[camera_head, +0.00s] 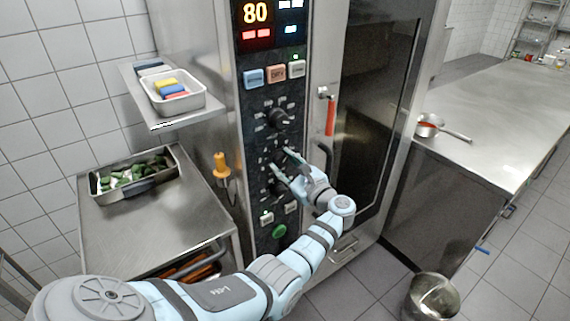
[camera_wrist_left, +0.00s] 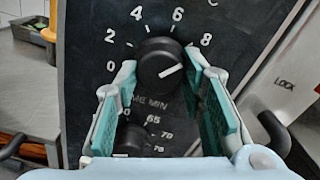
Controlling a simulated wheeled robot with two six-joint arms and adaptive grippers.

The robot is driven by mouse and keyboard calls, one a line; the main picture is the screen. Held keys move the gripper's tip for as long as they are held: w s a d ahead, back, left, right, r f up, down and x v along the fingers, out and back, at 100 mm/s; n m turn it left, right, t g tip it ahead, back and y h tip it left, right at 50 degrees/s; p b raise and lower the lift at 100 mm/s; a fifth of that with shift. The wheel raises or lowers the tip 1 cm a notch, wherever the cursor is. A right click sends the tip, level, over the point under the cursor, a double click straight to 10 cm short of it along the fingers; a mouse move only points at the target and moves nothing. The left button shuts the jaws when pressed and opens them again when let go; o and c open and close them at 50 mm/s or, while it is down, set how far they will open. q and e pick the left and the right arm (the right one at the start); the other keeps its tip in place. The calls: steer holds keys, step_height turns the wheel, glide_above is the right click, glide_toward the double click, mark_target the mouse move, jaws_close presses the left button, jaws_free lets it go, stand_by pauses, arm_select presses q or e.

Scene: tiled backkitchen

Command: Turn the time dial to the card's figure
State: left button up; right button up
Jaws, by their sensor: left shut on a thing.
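The time dial (camera_wrist_left: 160,62) is a round black knob on the dark oven panel, with figures 0, 2, 4, 6 and 8 around it and "MIN" lettering below, partly covered. Its white pointer line slants right and slightly up, roughly towards the 8. My left gripper (camera_wrist_left: 163,75) is shut on the dial, one teal-padded finger on each side. In the head view my left gripper (camera_head: 281,162) is at the middle of the control panel and mostly hides this dial. I cannot make out a card. My right gripper is not in view.
Another knob (camera_head: 280,117) sits above on the panel and a smaller-looking knob (camera_wrist_left: 130,140) below. The display (camera_head: 255,12) reads 80. A red-handled door latch (camera_head: 330,115) is to the right. A steel tray (camera_head: 172,165) stands left, and a pan (camera_head: 428,119) rests on the right counter.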

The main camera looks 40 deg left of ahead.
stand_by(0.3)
arm_select(q)
steer(key=o, duration=1.1)
steer(key=v, duration=1.2)
steer(key=shift+a, duration=0.1)
